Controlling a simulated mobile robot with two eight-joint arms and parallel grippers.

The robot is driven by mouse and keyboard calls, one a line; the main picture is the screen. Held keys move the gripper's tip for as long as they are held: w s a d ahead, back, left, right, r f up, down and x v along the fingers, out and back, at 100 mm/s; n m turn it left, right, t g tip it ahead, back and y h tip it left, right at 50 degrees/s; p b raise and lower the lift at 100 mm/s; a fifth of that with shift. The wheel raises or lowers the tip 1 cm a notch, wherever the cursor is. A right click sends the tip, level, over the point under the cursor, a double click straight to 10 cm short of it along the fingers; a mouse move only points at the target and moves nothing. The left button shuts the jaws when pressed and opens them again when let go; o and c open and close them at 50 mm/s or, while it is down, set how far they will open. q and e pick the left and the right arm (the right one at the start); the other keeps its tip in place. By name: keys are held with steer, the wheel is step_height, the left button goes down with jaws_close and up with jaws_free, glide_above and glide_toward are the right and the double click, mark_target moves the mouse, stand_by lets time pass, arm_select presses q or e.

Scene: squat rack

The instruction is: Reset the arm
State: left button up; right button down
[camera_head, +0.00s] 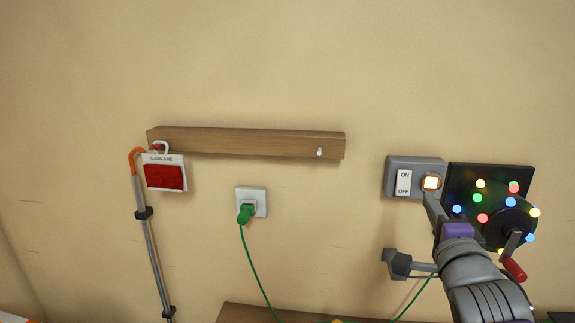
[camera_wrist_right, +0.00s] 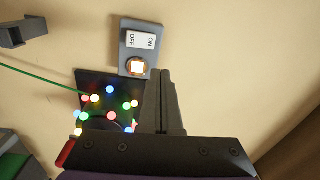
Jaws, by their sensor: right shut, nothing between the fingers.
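My right gripper (camera_head: 432,198) reaches up from the lower right in the head view, its tip just below a lit orange-white button. In the right wrist view the gripper's fingers (camera_wrist_right: 163,100) are together with nothing between them. The lit button (camera_head: 431,183) sits on a grey switch box (camera_head: 415,162) beside an ON/OFF rocker (camera_head: 404,182); it also shows in the right wrist view (camera_wrist_right: 138,67). I cannot tell whether the fingertips touch the box. My left gripper is in neither view.
A black panel (camera_head: 457,173) with glowing coloured bulbs and a red-handled crank (camera_head: 514,269) is close right of my right gripper. A grey bracket (camera_head: 399,264) juts out below the box. A wooden rail (camera_head: 250,142), a GARLAND tag (camera_head: 165,172) and a green plug (camera_head: 246,213) are left.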

steer(key=s+a+f+n+g+y, duration=0.1)
steer(key=s+a+f+n+g, duration=0.15)
steer(key=f, duration=0.55)
steer(key=s+a+f+n+g, duration=0.1)
steer(key=f+n+g, duration=0.1)
steer(key=f+n, duration=0.35)
steer(key=s+a+f+n+g+y, duration=0.1)
steer(key=s+a+f+g, duration=0.1)
steer(key=f, duration=0.7)
steer(key=s+a+f+n+g+y, duration=0.1)
steer(key=s+a+f+n+g, duration=0.2)
steer(key=f, duration=0.6)
steer(key=s+a+f+n+g+y, duration=0.1)
steer(key=s+a+f+n+g, duration=0.2)
steer(key=s+f+n, duration=0.4)
steer(key=s+a+f, duration=0.1)
steer(key=s+f, duration=0.1)
steer(key=s, duration=0.1)
steer(key=shift+f+n+y, duration=0.25)
steer(key=shift+n+y, duration=0.05)
steer(key=shift+s, duration=0.1)
